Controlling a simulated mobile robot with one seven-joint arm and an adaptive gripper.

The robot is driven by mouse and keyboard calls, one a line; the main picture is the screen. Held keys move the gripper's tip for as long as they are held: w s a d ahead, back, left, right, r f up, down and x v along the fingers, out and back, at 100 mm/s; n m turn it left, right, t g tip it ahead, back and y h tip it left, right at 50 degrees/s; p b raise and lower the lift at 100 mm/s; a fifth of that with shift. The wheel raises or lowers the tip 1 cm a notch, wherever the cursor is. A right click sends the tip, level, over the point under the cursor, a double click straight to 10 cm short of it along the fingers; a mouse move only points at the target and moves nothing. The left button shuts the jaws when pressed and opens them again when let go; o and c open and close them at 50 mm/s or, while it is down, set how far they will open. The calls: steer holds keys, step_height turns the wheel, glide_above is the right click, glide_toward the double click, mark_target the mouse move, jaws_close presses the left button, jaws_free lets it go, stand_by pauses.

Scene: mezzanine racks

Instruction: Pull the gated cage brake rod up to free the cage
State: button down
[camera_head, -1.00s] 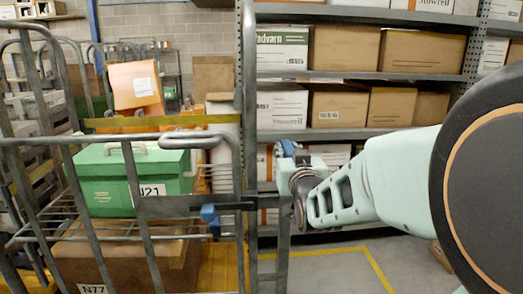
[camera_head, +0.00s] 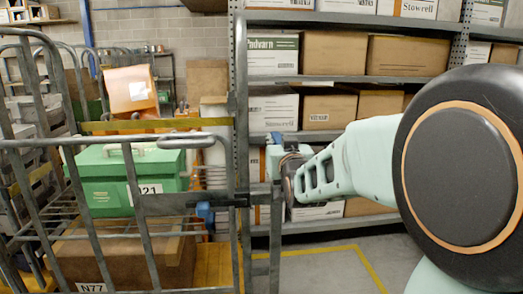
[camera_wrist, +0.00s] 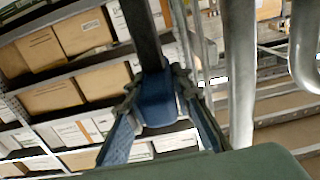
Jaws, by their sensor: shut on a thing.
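The gated cage (camera_head: 152,245) of grey tubes fills the left of the head view. A dark flat bar (camera_head: 185,204) crosses its front, with a small blue piece (camera_head: 205,212) on it. My gripper (camera_head: 278,146) is just right of the cage's corner, above a grey upright (camera_head: 275,240). In the wrist view my gripper (camera_wrist: 160,105) is shut on a blue grip (camera_wrist: 157,97), which sits at the end of a dark bar (camera_wrist: 142,35); I take this to be the brake rod. Its lower end cannot be made out.
A green box (camera_head: 110,180) and a brown carton (camera_head: 125,262) are in the cage. Racks of cartons (camera_head: 330,85) rise behind my arm. Floor with a yellow line (camera_head: 320,250) is clear at lower right.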

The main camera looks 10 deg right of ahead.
step_height(320, 180, up, 4)
steer(key=shift+r, duration=0.1)
steer(key=c, duration=1.9)
jaws_free()
steer(key=shift+c, duration=0.2)
steer(key=shift+o, duration=1.3)
steer(key=shift+f, duration=0.35)
step_height(320, 180, up, 10)
